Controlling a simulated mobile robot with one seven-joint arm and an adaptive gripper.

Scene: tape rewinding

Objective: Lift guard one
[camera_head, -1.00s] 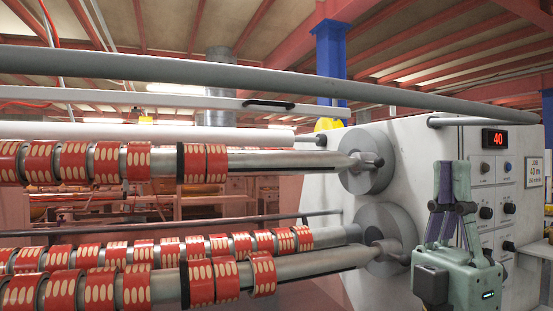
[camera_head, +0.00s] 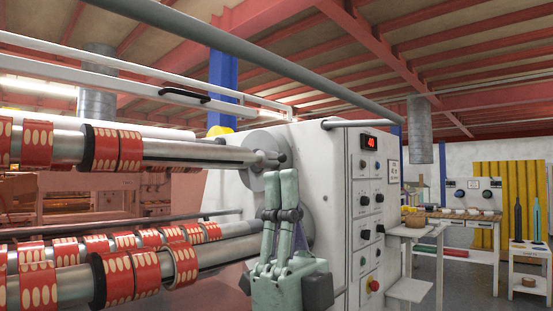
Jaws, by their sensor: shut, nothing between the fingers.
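A white guard bar (camera_head: 130,73) with a black handle (camera_head: 184,97) runs across the upper left, above the tape shafts. It slopes down to the right, toward the top of the white machine cabinet. I cannot tell from its look whether this is guard one. My gripper (camera_head: 287,180) stands upright in front of the shaft ends, its green fingers pointing up. It is shut and empty. It is below and to the right of the black handle, apart from it. It hides part of the lower shaft's hub and the cabinet's left side.
A thick grey tube (camera_head: 255,52) crosses above the guard bar. Shafts carry several red tape rolls (camera_head: 118,150) at the left. The machine's control panel (camera_head: 367,200) shows a red 40. Side tables (camera_head: 410,231) and a bench (camera_head: 455,217) stand to the right.

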